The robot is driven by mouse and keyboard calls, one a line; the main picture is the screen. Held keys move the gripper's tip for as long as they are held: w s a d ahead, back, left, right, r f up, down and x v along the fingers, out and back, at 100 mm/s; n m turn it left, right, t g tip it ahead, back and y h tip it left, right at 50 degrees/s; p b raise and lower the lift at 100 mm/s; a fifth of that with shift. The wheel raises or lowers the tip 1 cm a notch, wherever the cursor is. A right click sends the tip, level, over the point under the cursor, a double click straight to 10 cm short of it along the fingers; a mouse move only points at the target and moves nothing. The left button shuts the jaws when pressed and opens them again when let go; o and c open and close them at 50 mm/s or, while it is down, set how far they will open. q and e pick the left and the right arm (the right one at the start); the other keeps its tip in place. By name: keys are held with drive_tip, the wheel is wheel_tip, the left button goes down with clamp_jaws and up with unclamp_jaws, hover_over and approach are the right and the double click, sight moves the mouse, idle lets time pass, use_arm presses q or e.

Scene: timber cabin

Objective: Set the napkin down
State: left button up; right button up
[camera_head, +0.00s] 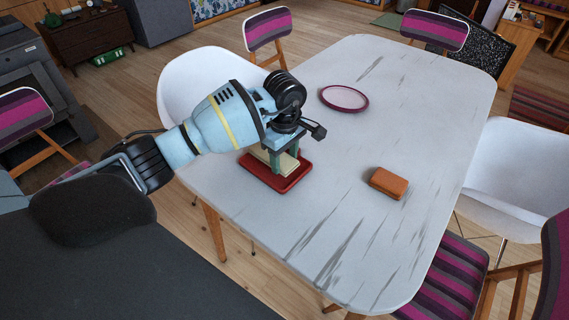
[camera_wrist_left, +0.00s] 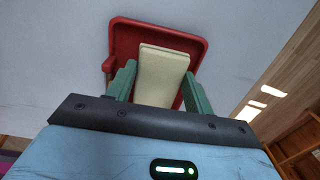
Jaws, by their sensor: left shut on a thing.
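The napkin (camera_wrist_left: 162,75) is a flat cream-coloured folded piece. My left gripper (camera_wrist_left: 160,88) is shut on it, with a green finger on each side in the left wrist view. A red tray (camera_wrist_left: 125,38) lies on the table beneath the napkin and gripper. In the head view my left gripper (camera_head: 283,158) points down over the red tray (camera_head: 283,184), and the napkin (camera_head: 262,155) shows partly behind the fingers. I cannot tell whether the napkin touches the tray. My right gripper is not in view.
The pale, streaked table (camera_head: 400,130) also holds an orange-brown block (camera_head: 388,183) to the right and a purple-rimmed plate (camera_head: 344,98) farther back. White and striped chairs stand around it.

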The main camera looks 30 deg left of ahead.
use_arm(q)
drive_tip(key=shift+f, duration=1.3)
drive_tip(key=shift+f, duration=0.25)
drive_tip(key=o, duration=0.8)
drive_tip(key=shift+r, duration=0.1)
drive_tip(key=shift+c, duration=0.2)
wheel_tip(320, 180, up, 12)
drive_tip(key=shift+r, duration=0.15)
